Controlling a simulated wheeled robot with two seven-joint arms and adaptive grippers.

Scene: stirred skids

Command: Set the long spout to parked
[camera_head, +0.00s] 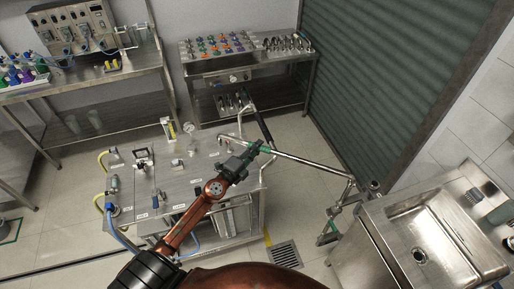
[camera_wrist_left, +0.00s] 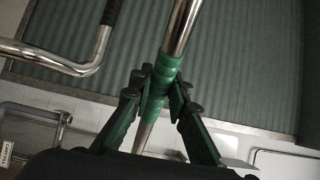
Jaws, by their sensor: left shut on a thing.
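The long spout (camera_head: 310,164) is a thin steel tube reaching from the skid (camera_head: 190,180) rightward to near the sink's left corner. It has a green band near its left part. My left gripper (camera_head: 261,149) is shut on the spout at this band. In the left wrist view, the green band (camera_wrist_left: 169,68) sits between the gripper's two green fingers (camera_wrist_left: 160,90), and the steel tube (camera_wrist_left: 181,25) runs on past them. The wording of the skid's small labels is too small to read. My right gripper is not in view.
A steel sink (camera_head: 425,235) stands at the right. A jointed metal piece (camera_head: 343,210) stands left of it, above the floor near a drain grate (camera_head: 285,253). A bent handle with a black grip (camera_head: 258,122) rises behind the spout. Benches line the back; a green shutter (camera_head: 385,75) stands right.

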